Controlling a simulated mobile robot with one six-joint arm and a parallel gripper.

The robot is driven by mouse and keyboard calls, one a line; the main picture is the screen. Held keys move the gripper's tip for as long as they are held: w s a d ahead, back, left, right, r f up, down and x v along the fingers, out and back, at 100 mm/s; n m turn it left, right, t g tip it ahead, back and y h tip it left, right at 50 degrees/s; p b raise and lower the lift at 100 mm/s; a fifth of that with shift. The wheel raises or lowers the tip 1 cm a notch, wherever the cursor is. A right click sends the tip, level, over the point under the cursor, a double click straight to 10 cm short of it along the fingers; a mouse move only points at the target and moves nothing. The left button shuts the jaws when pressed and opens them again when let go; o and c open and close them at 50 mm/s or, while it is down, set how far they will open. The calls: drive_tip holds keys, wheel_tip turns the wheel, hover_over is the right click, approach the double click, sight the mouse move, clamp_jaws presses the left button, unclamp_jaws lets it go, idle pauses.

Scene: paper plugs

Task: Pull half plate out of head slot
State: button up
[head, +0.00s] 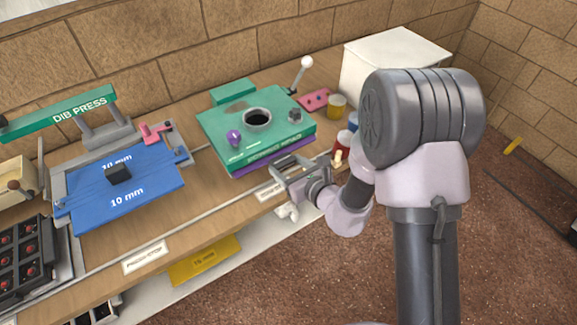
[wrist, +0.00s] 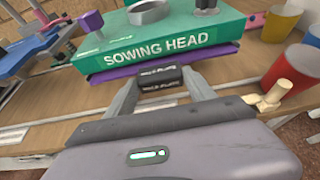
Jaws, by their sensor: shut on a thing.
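The green sowing head (head: 222,128) sits on the bench at the back, with a round opening in its top. Its name shows on its front face in the wrist view (wrist: 115,58). A thin purple plate (wrist: 215,52) shows as an edge along the underside of the head. My gripper (wrist: 160,82) is in front of the head and shut on a dark labelled handle (wrist: 158,75) at the plate's front edge. The head view also shows my gripper (head: 293,168) there. How deep the plate sits in the slot is hidden.
Red (wrist: 297,68) and yellow (head: 337,105) cups stand right of the head, with a cream peg (wrist: 273,97) near my gripper. A white box (head: 385,62) stands behind. The blue 10 mm plate (head: 90,205) lies left. The bench front edge runs below my gripper.

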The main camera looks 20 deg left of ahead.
drive_tip(key=shift+s+d, duration=0.45)
drive_tip(key=shift+d, duration=0.05)
idle(0.7)
